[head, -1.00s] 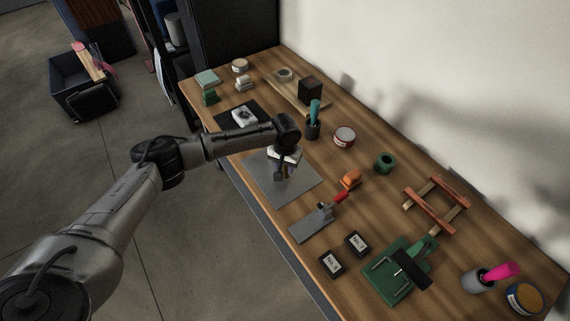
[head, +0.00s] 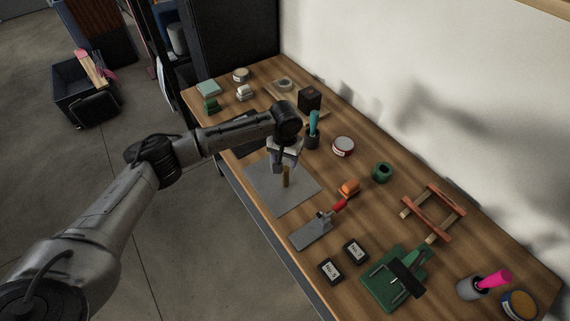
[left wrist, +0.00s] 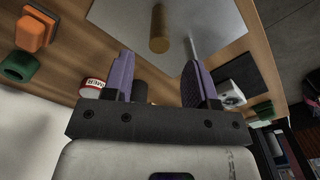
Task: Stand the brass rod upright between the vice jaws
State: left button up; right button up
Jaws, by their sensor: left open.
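The brass rod (head: 285,177) stands upright, as far as I can tell, on a grey plate (head: 275,201) on the bench. In the left wrist view the rod (left wrist: 159,30) shows just beyond my fingertips, with its end toward the camera. My left gripper (head: 283,165) is directly over the rod in the head view. Its purple fingers (left wrist: 160,72) are spread apart in the left wrist view, with nothing held between them. A green vice-like fixture with a black bar (head: 391,283) sits toward the front right of the bench. My right gripper is out of view.
A cup with a teal-handled tool (head: 313,131) stands behind the gripper. Two black labelled boxes (head: 331,270) lie near the front edge. A reddish wooden frame (head: 433,211) is farther right.

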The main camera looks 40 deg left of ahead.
pick_arm(q)
jog(key=shift+o, duration=0.4)
jog(key=shift+r+p, duration=0.35)
jog(key=shift+r, duration=1.45)
